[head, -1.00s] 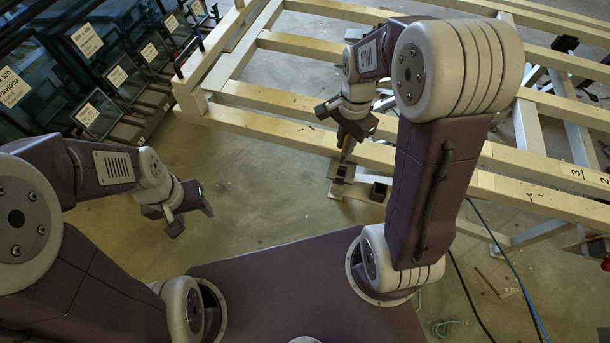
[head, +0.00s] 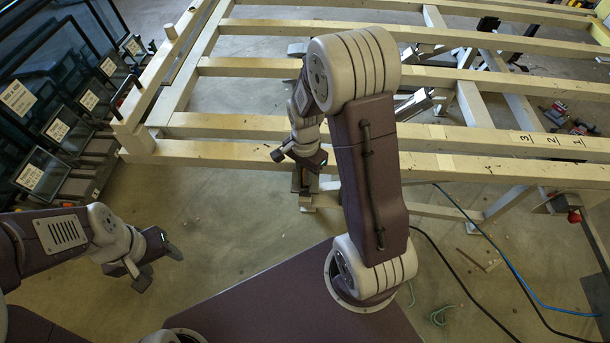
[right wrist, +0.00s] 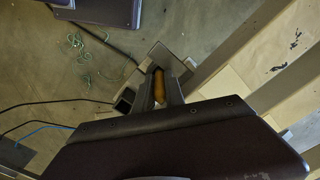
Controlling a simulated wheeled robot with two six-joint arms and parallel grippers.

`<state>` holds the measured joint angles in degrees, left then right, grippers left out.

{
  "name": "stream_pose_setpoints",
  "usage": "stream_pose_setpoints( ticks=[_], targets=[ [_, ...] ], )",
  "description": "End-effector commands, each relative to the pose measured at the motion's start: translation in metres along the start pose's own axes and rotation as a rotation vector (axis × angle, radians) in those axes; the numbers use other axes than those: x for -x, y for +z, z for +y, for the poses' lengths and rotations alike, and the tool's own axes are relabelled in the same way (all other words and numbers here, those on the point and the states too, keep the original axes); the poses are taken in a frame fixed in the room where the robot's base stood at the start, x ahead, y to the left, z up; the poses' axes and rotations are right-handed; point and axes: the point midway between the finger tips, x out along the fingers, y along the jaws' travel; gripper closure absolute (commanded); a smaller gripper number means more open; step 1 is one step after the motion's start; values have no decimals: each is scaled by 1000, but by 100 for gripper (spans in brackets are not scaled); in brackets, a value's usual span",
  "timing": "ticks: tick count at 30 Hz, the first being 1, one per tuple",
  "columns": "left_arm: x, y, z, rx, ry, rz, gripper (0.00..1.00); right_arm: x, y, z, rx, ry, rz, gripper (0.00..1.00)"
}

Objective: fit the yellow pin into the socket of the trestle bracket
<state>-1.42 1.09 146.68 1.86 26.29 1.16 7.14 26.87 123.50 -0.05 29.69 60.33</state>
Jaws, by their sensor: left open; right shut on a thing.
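The yellow pin (right wrist: 159,88) shows in the right wrist view between the two dark fingers of my right gripper (right wrist: 160,90), which is shut on it. In the head view my right gripper (head: 304,184) is at the bracket by the trestle's near beam, and the pin is hidden there. The grey trestle bracket (head: 306,206) shows partly below the fingers. In the right wrist view its plate (right wrist: 158,57) lies behind the pin, with a dark square opening (right wrist: 125,99) beside it. I cannot tell whether the pin's tip is inside a socket. My left gripper (head: 166,250) is open and empty, off to the left.
The pale wooden trestle beams (head: 400,160) run across the back. Glass frames with labels (head: 58,130) stand at the left. A blue cable (head: 510,285) and a black cable lie on the floor at the right. Floor around my left gripper is clear.

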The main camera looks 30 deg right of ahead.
Motion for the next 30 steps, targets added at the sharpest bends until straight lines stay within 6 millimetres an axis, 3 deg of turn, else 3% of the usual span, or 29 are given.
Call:
stream_pose_setpoints(
  ticks=[8,9,11,20,23,30],
  targets=[
    [-2,0,0,0,0,0,45,-2,0,0,0,-1,0,100],
    [-1,0,0,0,0,0,45,-2,0,0,0,-1,0,80],
    [-1,0,0,0,0,0,45,-2,0,0,0,-1,0,64],
    [0,0,0,0,0,0,45,-1,0,0,0,-1,1,64],
    [4,0,0,0,0,0,45,10,-1,-1,0,-5,3,64],
    [20,-2,0,0,0,0,45,73,-1,-2,0,-8,4,64]
  ],
)
